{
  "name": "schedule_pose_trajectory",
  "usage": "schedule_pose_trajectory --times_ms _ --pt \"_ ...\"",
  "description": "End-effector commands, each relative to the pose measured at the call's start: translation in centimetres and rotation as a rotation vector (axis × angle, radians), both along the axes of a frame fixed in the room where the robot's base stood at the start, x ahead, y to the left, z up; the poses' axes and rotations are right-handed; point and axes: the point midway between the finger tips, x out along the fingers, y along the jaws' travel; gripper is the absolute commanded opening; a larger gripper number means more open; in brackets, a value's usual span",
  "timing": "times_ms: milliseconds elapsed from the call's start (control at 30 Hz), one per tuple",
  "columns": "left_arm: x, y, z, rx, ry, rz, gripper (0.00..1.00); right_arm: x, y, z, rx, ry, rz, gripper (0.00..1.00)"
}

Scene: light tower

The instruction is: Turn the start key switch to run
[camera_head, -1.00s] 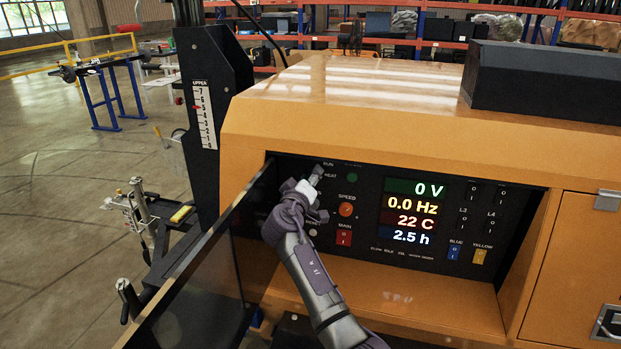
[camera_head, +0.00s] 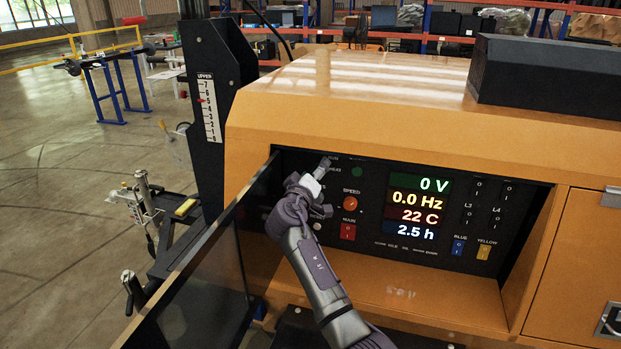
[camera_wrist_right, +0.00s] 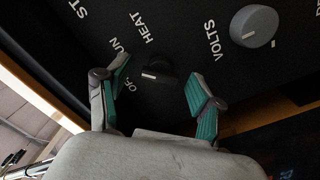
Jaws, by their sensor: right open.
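The start key switch (camera_wrist_right: 157,72) is a small black knob with a white mark, seen in the right wrist view on the black panel. OFF, RUN and HEAT labels are around it, and the mark points left, toward the OFF and RUN side. My right gripper (camera_wrist_right: 160,76) is open, with one teal-padded finger on each side of the switch. I cannot tell whether either finger touches it. In the head view my right gripper (camera_head: 320,187) is at the panel's upper left and hides the switch. My left gripper is not in view.
A grey VOLTS knob (camera_wrist_right: 254,26) is to the right of the switch. The lit display (camera_head: 418,207), red SPEED knob (camera_head: 350,204) and red MAIN switch (camera_head: 348,232) lie right of my gripper. An open dark panel door (camera_head: 205,268) stands to the left.

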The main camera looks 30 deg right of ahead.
Motion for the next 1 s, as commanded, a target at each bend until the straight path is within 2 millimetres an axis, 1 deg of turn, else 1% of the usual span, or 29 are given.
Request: schedule_pose_trajectory --times_ms 167,400,533,700,1000 --pt "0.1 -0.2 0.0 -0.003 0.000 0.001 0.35 -1.8 2.2 -0.1 0.003 0.000 0.004 0.67" --pt "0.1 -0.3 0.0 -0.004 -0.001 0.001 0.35 -5.1 6.2 -0.1 0.002 -0.001 0.004 0.67" --pt "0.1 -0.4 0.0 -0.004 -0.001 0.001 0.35 -6.5 7.7 0.0 0.001 -0.001 0.003 0.67" --pt "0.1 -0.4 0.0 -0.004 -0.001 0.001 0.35 -7.4 8.8 0.0 0.001 -0.001 0.001 0.67" --pt "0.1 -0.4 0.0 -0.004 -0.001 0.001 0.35 -7.5 8.9 0.0 -0.001 0.000 0.001 0.67"
